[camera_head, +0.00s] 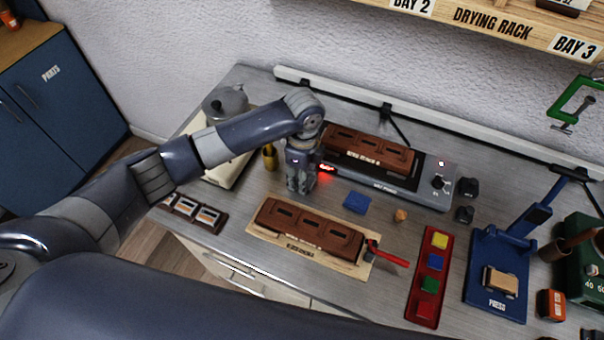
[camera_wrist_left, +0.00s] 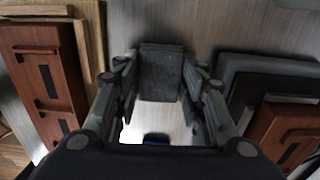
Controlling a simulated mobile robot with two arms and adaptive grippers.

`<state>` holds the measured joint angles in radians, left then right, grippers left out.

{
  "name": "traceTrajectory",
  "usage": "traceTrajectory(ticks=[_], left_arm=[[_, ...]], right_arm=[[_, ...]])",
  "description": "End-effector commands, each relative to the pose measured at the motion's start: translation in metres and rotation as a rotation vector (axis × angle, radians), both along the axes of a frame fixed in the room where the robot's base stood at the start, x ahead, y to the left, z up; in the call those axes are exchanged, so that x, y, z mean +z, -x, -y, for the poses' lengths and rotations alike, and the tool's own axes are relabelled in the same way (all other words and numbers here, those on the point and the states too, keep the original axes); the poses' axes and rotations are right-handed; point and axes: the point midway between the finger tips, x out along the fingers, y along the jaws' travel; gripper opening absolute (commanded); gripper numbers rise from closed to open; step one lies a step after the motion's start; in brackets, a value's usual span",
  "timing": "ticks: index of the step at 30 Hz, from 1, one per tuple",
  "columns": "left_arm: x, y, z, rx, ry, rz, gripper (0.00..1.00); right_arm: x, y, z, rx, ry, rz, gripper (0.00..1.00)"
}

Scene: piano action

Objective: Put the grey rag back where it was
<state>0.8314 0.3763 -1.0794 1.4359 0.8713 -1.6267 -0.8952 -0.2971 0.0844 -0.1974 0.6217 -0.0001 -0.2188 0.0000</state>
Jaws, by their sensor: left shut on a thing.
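The grey rag (camera_wrist_left: 160,72) is a dark grey, roughly square piece between my left gripper's fingers in the left wrist view. My left gripper (camera_wrist_left: 160,88) is shut on it, with one finger at each side. In the head view my left gripper (camera_head: 299,188) points down over the worktop, between the dark heater unit (camera_head: 400,190) and the wooden board (camera_head: 262,230). The rag is hard to make out there behind the fingers. I cannot tell whether the rag touches the worktop. My right gripper is not in view.
Brown slotted blocks lie on the heater (camera_head: 365,150) and on the board (camera_head: 308,228). A blue pad (camera_head: 356,202) and a small tan piece (camera_head: 401,215) lie right of my gripper.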

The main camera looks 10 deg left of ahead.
Motion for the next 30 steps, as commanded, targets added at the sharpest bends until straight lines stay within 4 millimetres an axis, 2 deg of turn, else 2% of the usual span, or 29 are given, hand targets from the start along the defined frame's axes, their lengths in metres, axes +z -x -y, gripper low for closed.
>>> traceTrajectory(ticks=[4, 5, 7, 20, 23, 30], left_arm=[[-0.003, 0.0, 0.0, 0.001, 0.0, 0.0, 0.11], [-0.003, 0.0, 0.0, 0.001, 0.0, 0.0, 0.42], [-0.003, 0.0, 0.0, 0.001, 0.0, 0.0, 0.57], [0.003, -0.001, 0.0, 0.0, 0.0, 0.002, 0.57], [0.016, -0.002, 0.0, 0.0, 0.002, 0.004, 0.57], [0.068, -0.002, 0.001, 0.0, 0.001, 0.006, 0.57]], right_arm=[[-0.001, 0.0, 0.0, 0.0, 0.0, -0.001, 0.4], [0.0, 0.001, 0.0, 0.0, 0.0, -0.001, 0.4], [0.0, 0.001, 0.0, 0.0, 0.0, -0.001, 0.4], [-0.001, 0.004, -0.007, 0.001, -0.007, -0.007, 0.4], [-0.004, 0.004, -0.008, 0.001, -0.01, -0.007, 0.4], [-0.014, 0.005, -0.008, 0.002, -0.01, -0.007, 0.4]])
